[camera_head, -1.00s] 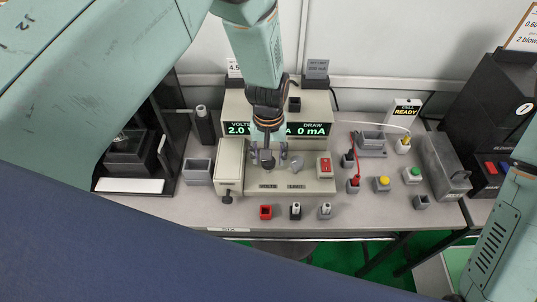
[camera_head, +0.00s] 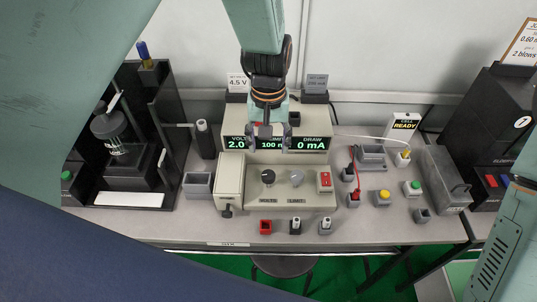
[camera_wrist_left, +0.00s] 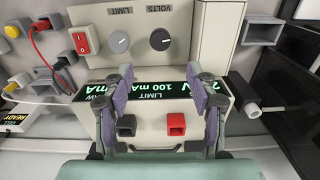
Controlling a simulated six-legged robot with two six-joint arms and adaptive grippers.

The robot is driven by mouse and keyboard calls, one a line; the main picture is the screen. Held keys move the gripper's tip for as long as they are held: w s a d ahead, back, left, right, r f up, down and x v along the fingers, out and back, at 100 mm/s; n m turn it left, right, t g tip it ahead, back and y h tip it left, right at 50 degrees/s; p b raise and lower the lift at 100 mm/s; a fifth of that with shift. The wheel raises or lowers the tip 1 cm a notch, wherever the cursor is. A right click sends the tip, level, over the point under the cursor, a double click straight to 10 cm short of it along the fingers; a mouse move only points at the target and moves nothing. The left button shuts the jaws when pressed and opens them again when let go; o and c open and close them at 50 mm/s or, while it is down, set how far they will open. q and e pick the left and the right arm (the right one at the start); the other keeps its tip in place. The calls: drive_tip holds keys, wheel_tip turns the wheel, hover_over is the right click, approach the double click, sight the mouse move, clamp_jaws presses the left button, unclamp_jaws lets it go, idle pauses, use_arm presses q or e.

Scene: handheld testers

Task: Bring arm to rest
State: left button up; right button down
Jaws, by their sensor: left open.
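My left gripper (camera_head: 268,135) hangs from its arm in front of the display of the beige power supply (camera_head: 232,172). The gripper is open and empty, its two fingers apart. In the left wrist view the open fingers (camera_wrist_left: 160,100) straddle part of the display, which reads LIMIT 100 mA. In the head view the display (camera_head: 300,143) shows VOLTS 2.0 and DRAW 0 mA, partly hidden by the gripper. The black VOLTS knob (camera_head: 267,177) and grey LIMIT knob (camera_head: 296,177) are below the fingers, clear of them. Part of my right arm shows at lower right; its gripper is out of view.
A red switch (camera_head: 325,181) is on the supply's front. Yellow (camera_head: 383,197) and green (camera_head: 412,187) buttons, a red lead and a grey box (camera_head: 443,178) are to the right. A black stand (camera_head: 130,170) is at left.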

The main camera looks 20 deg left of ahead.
use_arm(q)
drive_tip(key=shift+r, duration=0.7)
